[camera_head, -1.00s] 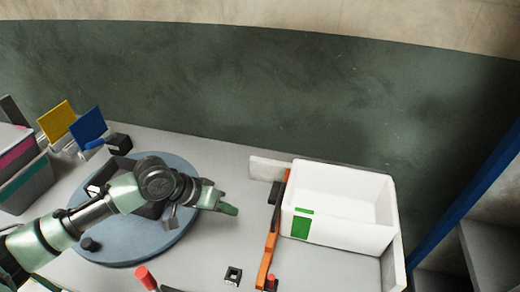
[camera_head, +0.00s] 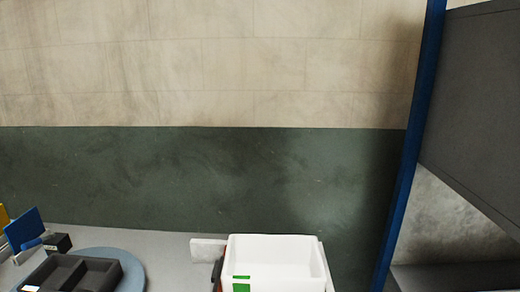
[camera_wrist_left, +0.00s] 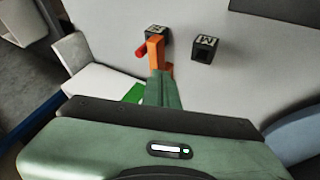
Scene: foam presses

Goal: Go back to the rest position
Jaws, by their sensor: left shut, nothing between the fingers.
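My left gripper (camera_wrist_left: 164,88) shows in the left wrist view with its green fingers together and nothing between them. It is over the grey table (camera_wrist_left: 100,22), its fingertips overlapping the orange bar (camera_wrist_left: 155,52) in the picture. I cannot tell whether they touch. Neither gripper shows in the head view. My right gripper is in no view.
A white bin (camera_head: 277,257) with a green mark stands on the table. A black tray (camera_head: 72,275) lies on the round blue-grey plate (camera_head: 132,274). Small black blocks (camera_wrist_left: 204,47) and a red peg (camera_wrist_left: 142,52) are near the orange bar. A blue post (camera_head: 408,160) rises at right.

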